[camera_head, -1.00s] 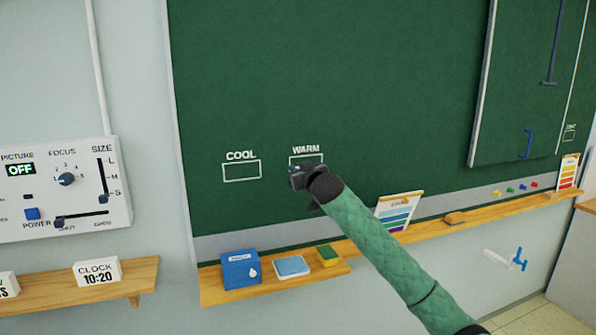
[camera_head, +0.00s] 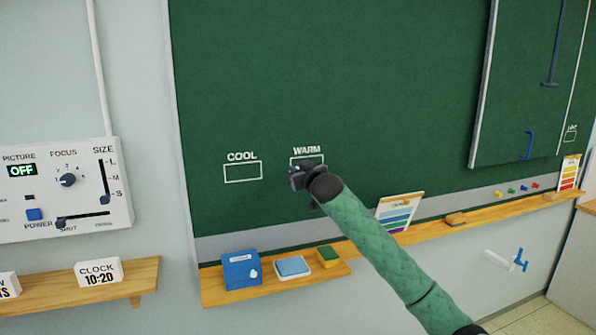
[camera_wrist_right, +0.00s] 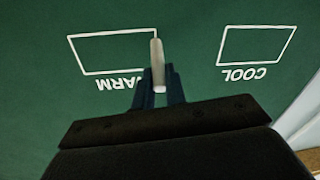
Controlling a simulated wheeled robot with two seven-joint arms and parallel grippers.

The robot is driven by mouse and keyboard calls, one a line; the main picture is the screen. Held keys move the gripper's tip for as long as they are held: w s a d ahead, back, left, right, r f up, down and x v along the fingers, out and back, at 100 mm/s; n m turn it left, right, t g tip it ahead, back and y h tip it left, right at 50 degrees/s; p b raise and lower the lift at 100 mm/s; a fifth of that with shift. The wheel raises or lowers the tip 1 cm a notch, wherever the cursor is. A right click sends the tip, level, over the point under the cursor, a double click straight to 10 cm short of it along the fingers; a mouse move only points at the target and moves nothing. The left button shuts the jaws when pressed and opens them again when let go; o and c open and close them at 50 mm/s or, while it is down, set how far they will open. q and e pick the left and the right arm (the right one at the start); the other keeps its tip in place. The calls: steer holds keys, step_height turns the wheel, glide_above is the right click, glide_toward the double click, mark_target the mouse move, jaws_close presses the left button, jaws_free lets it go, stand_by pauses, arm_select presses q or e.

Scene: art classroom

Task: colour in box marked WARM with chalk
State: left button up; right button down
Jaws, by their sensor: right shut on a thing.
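The box marked WARM (camera_head: 307,158) is a white outline on the green chalkboard. In the head view its lower part is hidden behind my right gripper (camera_head: 297,178). In the right wrist view the WARM box (camera_wrist_right: 112,35) shows upside down and its inside is plain green. My right gripper (camera_wrist_right: 158,90) is shut on a whitish stick of chalk (camera_wrist_right: 157,62). The chalk overlaps the box's right edge in that view; I cannot tell whether its tip touches the board. My left gripper is not in view.
An empty COOL box (camera_head: 242,173) is beside WARM. A control panel (camera_head: 60,190) is on the left wall.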

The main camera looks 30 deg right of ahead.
steer(key=shift+w, duration=0.1)
steer(key=shift+d, duration=0.25)
steer(key=shift+s+d, duration=0.2)
steer(key=shift+d, duration=0.4)
steer(key=shift+d, duration=0.15)
steer(key=shift+s+d+r, duration=0.1)
steer(key=shift+s+d, duration=0.05)
steer(key=shift+d, duration=0.55)
steer(key=shift+d, duration=0.1)
steer(key=shift+s+d, duration=0.2)
steer(key=shift+d, duration=0.6)
steer(key=shift+d, duration=0.15)
